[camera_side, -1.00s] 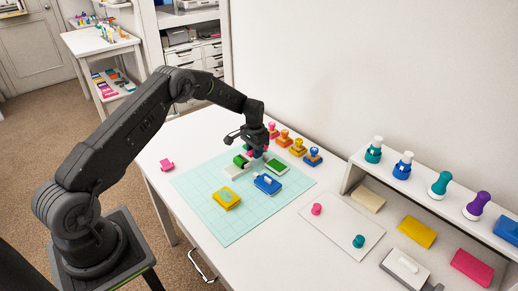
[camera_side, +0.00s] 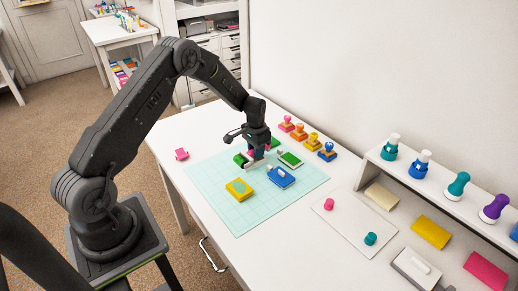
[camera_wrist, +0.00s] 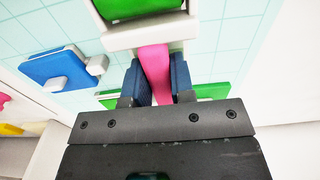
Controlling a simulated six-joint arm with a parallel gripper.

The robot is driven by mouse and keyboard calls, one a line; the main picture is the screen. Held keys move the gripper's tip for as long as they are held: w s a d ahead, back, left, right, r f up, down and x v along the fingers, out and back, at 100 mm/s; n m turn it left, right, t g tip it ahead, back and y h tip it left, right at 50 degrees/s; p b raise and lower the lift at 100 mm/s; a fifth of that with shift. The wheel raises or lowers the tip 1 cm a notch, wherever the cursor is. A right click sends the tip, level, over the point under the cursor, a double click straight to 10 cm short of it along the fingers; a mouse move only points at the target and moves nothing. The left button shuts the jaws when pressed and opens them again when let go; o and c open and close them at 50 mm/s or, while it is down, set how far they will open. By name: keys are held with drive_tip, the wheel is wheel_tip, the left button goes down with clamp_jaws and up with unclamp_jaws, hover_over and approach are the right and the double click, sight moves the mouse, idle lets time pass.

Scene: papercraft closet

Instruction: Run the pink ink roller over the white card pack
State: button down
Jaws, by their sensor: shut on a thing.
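My gripper (camera_wrist: 154,88) is shut on a pink strip (camera_wrist: 154,65), likely the roller's handle. The strip runs up to a white frame (camera_wrist: 150,35) around a green block (camera_wrist: 135,8); I cannot tell whether they are joined. In the side view my gripper (camera_side: 258,155) is low over the mat, beside a green piece (camera_side: 240,159) and a white piece (camera_side: 257,164). I cannot tell which white piece is the card pack, nor whether the held thing touches it. The roller end is not clear.
The gridded mat (camera_side: 210,190) also holds a yellow block (camera_side: 239,190), a blue block (camera_side: 281,177) and a green block (camera_side: 290,160). Several stamps stand behind, including a blue one (camera_side: 327,151). A pink piece (camera_side: 182,154) lies left. A shelf (camera_side: 430,180) stands right.

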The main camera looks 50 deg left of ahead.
drive_tip(key=shift+w+r, duration=0.1)
drive_tip(key=shift+w, duration=4.35)
drive_tip(key=shift+a, duration=0.1)
drive_tip(key=shift+s+f, duration=0.2)
drive_tip(key=shift+s, duration=3.35)
drive_tip(key=shift+r, duration=2.55)
